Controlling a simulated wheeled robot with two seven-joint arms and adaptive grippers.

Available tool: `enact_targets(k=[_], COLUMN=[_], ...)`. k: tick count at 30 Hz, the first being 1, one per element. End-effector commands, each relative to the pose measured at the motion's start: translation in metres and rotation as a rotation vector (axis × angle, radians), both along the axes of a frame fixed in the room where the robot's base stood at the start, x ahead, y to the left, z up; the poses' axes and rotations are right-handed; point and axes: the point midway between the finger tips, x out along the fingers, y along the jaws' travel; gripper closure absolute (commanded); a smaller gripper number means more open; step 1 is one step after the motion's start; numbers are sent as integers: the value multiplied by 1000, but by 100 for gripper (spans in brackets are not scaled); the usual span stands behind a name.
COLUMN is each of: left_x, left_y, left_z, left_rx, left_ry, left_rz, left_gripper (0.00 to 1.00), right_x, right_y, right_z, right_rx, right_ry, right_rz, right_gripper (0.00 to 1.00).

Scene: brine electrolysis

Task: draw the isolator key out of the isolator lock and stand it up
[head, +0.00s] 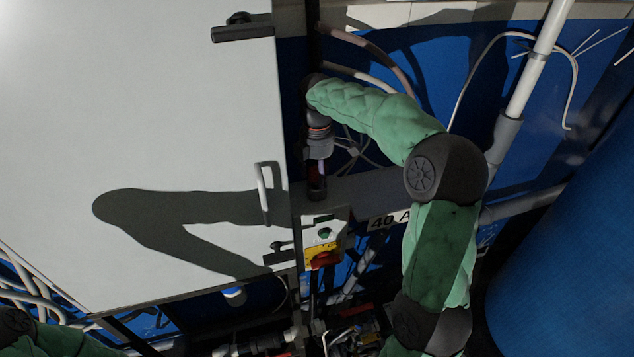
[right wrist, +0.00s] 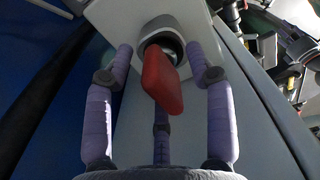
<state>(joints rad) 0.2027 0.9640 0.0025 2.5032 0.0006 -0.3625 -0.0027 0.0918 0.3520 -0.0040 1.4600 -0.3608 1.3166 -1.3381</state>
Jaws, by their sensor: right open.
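The isolator key, a red flat-sided piece (right wrist: 162,82), sticks out of the isolator lock, a round grey-rimmed opening (right wrist: 148,28) in a pale box. My right gripper (right wrist: 160,52) is open, with its purple fingers on both sides of the key and one below it. The side fingers show gaps to the key, and their tips are close to the lock's face. In the head view my right gripper (head: 318,178) points down beside the cabinet's edge. There I cannot make out the key, which the gripper seems to hide. My left gripper is out of view.
A large pale cabinet door (head: 150,120) with a handle (head: 263,193) fills the left. Below my right gripper is a box with a red rotary switch on yellow (head: 322,257). Pipes and loose cables (head: 470,90) crowd the right, beside a blue drum (head: 570,240).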

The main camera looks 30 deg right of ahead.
Motion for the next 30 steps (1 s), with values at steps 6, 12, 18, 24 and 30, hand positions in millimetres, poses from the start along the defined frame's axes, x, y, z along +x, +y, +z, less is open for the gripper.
enact_targets(k=[6, 12, 18, 24, 30], left_x=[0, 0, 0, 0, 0], left_y=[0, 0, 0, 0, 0], left_z=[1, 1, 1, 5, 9], left_rx=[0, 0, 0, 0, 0], left_ry=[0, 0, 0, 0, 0], left_rz=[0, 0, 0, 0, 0], left_gripper=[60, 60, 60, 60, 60], right_x=[0, 0, 0, 0, 0], right_y=[0, 0, 0, 0, 0], right_z=[1, 1, 1, 5, 10], right_rx=[0, 0, 0, 0, 0], right_ry=[0, 0, 0, -1, -1], right_rz=[0, 0, 0, 0, 0], right_gripper=[59, 100, 100, 100, 100])
